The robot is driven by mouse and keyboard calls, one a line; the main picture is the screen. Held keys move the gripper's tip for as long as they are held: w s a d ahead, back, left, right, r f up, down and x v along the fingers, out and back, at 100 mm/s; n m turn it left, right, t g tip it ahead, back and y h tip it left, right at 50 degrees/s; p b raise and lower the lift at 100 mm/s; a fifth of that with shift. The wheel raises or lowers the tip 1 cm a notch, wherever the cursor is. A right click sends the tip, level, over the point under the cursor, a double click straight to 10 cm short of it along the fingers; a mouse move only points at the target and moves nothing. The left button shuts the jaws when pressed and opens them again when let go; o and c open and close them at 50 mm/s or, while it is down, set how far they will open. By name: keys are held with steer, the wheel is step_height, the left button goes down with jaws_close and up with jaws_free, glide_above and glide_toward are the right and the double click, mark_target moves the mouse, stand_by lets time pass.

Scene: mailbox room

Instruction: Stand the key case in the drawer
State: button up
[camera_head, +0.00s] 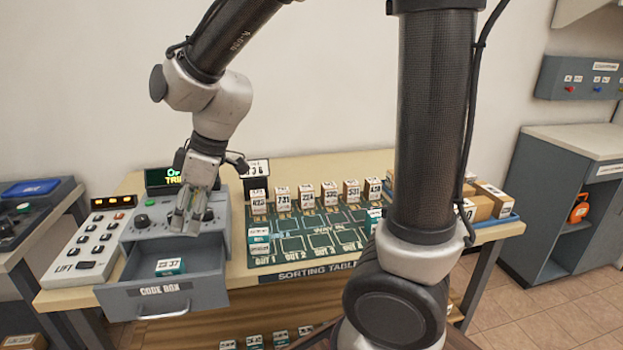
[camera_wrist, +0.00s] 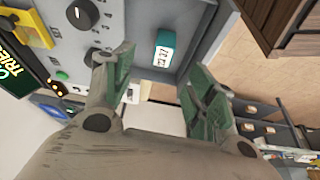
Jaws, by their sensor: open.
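The key case (camera_head: 170,267) is a small teal and white box with a printed number label. My gripper (camera_head: 187,228) is above the back of the drawer, in front of the code box's panel. In the wrist view my gripper (camera_wrist: 157,72) has its green-padded fingers spread, with nothing between them.
A white keypad labelled LIFT (camera_head: 88,245) stands left of the drawer. A green sorting mat (camera_head: 310,240) with several small boxes lies to the right. The space above the drawer's front is clear.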

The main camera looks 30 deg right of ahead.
steer(key=s+d+r+m+h, duration=0.1)
steer(key=s+d+m, duration=0.3)
steer(key=d, duration=0.4)
steer(key=s+d+r+m+t+h, duration=0.1)
steer(key=s+d+r+m, duration=0.3)
steer(key=d, duration=0.5)
steer(key=s+d+r+m+t+h, duration=0.1)
steer(key=s+d+r+m+h, duration=0.1)
steer(key=s+d+m, duration=0.3)
steer(key=s+d+r, duration=0.1)
steer(key=s+d, duration=0.1)
steer(key=d, duration=0.2)
steer(key=shift+d, duration=0.2)
steer(key=shift+w+r, duration=0.1)
steer(key=shift+c, duration=0.2)
